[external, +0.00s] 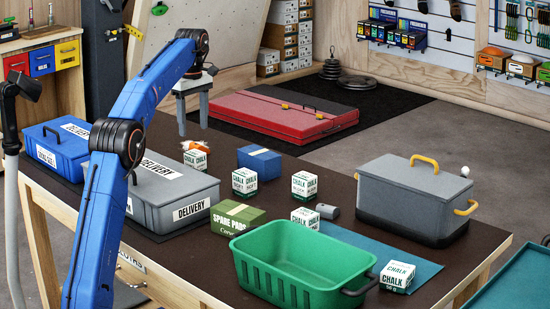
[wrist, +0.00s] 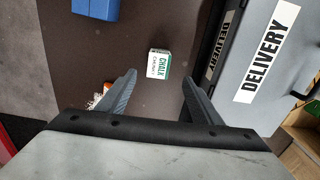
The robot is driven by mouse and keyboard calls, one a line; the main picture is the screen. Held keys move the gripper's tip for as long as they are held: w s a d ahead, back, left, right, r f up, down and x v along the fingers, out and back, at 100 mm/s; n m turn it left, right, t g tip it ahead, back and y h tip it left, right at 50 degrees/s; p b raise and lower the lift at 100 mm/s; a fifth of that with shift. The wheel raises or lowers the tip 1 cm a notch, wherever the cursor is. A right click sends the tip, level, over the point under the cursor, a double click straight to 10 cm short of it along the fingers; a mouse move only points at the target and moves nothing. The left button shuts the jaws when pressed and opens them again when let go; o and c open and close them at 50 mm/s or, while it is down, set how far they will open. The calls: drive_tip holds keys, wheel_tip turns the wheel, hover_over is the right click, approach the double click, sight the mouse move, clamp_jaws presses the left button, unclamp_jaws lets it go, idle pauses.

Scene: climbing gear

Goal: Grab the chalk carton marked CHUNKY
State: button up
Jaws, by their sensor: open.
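A small white and green chalk carton (wrist: 159,64) lies ahead of my fingers in the wrist view. Its label reads CHALK, with a smaller second line that looks like CHUNKY. In the external view this carton (external: 196,159) appears near the back edge of the table, its small print too fine to read. My gripper (external: 193,128) is open and empty above the table there. In the wrist view the carton shows between the two fingers (wrist: 158,80), apart from both. Similar cartons stand nearby: one marked SOFT (external: 244,182), and others (external: 304,186), (external: 305,218), (external: 397,276).
A grey DELIVERY case (external: 170,190) stands close beside the carton; it also shows in the wrist view (wrist: 262,60). An orange and white item (external: 194,146) lies right behind the carton. A blue box (external: 260,162), a green box (external: 238,217) and a green crate (external: 300,258) stand farther right.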

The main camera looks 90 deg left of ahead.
sight(195, 153)
wheel_tip(195, 153, down, 12)
drive_tip(key=shift+a, duration=0.15)
drive_tip(key=c, duration=1.2)
